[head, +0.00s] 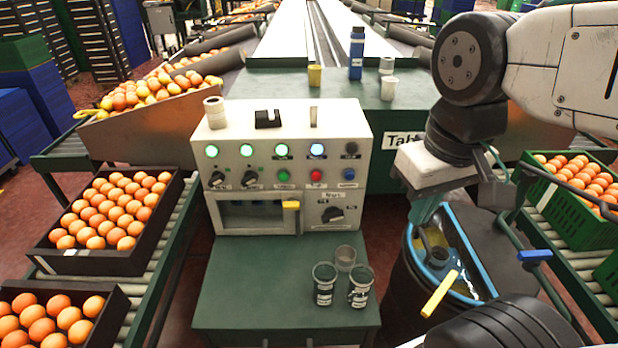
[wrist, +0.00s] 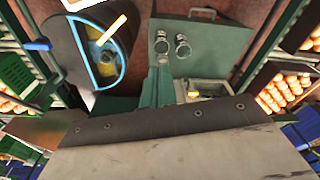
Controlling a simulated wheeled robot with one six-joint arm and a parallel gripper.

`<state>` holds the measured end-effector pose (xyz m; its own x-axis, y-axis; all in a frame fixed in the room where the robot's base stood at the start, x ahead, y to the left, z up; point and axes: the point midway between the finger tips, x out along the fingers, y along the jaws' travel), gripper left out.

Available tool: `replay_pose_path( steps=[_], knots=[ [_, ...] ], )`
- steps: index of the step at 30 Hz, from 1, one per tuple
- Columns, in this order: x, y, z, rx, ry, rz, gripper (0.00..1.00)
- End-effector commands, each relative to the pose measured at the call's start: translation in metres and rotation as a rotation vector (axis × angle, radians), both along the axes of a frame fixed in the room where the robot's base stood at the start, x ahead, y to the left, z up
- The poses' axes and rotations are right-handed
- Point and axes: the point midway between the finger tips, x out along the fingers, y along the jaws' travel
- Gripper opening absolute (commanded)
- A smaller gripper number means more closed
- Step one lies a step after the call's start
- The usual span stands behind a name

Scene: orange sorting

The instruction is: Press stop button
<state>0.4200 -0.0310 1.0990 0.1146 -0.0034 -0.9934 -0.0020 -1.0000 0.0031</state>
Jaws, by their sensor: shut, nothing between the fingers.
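The control box (head: 284,155) stands on a green stand and carries lit lamps, knobs and buttons. A red button (head: 316,175), likely the stop button, sits in its lower button row between a green and a blue one. Its label is too small to read. My gripper (head: 424,212) is shut and empty, pointing down to the right of the box, above the barrel and apart from the buttons. In the wrist view its shut teal fingers (wrist: 160,84) show near the middle. The red button cannot be made out there.
A dark barrel (head: 394,290) with a blue rim and a yellow handle (head: 439,293) stands below my gripper. Several cups (head: 324,284) stand on the green stand (head: 255,290) before the box. Crates of oranges (head: 70,262) line the left rollers; a green crate (head: 577,222) is at right.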

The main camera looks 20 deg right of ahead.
Motion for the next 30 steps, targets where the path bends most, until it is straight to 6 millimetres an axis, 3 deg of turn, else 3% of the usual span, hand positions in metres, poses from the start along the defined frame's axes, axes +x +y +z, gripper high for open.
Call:
replay_pose_path(
  steps=[8, 14, 19, 23, 27, 30],
  knots=[
    [0.014, -0.009, -0.011, -0.090, 0.055, -0.002, 0.00],
    [0.059, -0.035, -0.040, -0.374, 0.147, 0.024, 0.00],
    [0.113, -0.041, -0.068, -0.635, 0.141, 0.111, 0.00],
    [0.157, -0.030, -0.097, -0.804, 0.087, 0.226, 0.00],
    [0.200, -0.004, -0.134, -0.934, -0.001, 0.375, 0.00],
    [0.222, 0.019, -0.162, -0.987, -0.064, 0.481, 0.00]
  ],
)
